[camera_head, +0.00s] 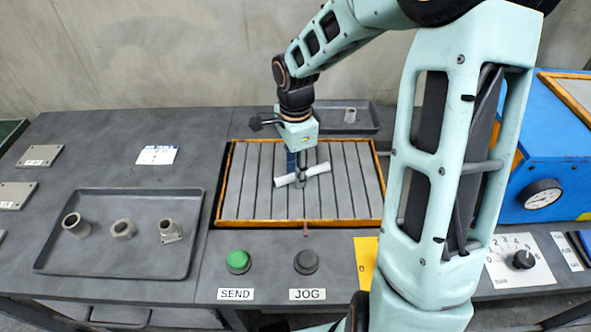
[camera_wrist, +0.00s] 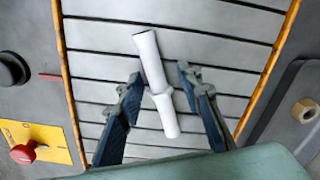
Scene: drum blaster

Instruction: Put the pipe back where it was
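A white pipe piece with a short side branch (camera_head: 318,170) is at the slatted tray (camera_head: 240,190) with the orange rim; it also shows in the wrist view (camera_wrist: 149,58). My gripper (camera_head: 298,177) points down at the pipe from above. In the wrist view my gripper's two blue-grey fingers (camera_wrist: 160,79) stand apart, one on each side of the pipe's middle, with gaps visible between them and the pipe. Whether the pipe rests on the slats is hard to tell. The far finger is partly hidden in the head view.
A dark tray (camera_head: 120,268) with several metal fittings lies at the left. A smaller tray (camera_head: 366,122) with one fitting (camera_head: 350,115) is behind the slatted tray. A green SEND button (camera_head: 238,261) and a dark JOG button (camera_head: 306,261) sit in front. A blue machine (camera_head: 535,150) stands right.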

